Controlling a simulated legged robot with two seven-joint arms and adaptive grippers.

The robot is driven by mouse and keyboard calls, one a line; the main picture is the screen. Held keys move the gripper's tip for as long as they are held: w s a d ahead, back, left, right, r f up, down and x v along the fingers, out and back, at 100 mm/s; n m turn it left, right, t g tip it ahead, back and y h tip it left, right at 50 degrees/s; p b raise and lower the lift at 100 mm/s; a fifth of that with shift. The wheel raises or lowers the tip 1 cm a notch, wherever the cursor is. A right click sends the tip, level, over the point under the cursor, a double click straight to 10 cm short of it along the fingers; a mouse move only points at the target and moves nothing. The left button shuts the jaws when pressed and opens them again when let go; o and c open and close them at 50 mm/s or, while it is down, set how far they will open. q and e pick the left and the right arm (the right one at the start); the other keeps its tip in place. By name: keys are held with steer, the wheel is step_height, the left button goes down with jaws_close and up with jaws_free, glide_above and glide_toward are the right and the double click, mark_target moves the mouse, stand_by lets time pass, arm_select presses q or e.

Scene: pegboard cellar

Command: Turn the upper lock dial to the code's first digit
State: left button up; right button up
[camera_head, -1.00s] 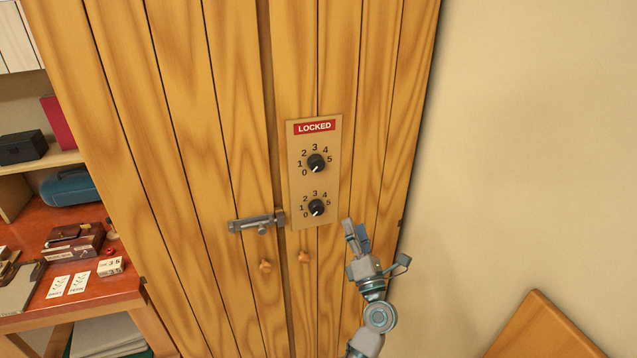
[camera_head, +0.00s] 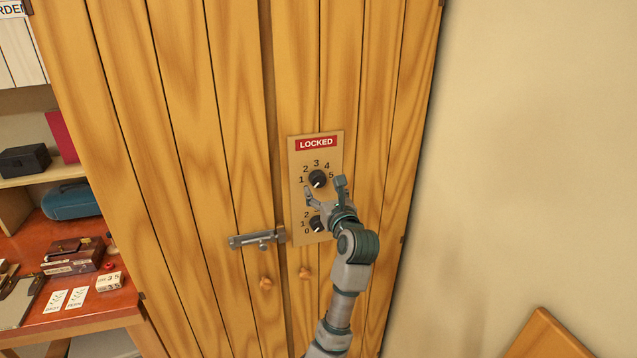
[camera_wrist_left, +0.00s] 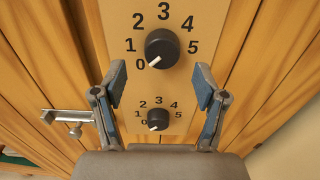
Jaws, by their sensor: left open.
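The upper lock dial (camera_head: 317,179) is a black knob on a wooden panel (camera_head: 297,158) with digits 0 to 5 around it. In the left wrist view the upper dial (camera_wrist_left: 163,48) has its white mark at 0. The lower dial (camera_wrist_left: 158,119) also has its mark at 0; in the head view it (camera_head: 315,223) is partly hidden by my gripper. My left gripper (camera_head: 325,187) is open, its fingers spread either side of and below the upper dial. In the left wrist view my gripper (camera_wrist_left: 160,82) holds nothing. My right gripper is not in view.
A metal latch (camera_head: 257,238) crosses the cabinet doors, above two wooden knobs. On the red desk at left, a small block (camera_head: 109,281) reads 3 5, beside two white cards (camera_head: 66,300). Bare wall lies right.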

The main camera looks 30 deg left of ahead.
mark_target(320, 183)
arm_select(q)
steer(key=shift+x, duration=2.2)
steer(key=shift+w+d, duration=0.15)
steer(key=shift+w, duration=0.05)
steer(key=shift+c, duration=0.2)
steer(key=c, duration=1.1)
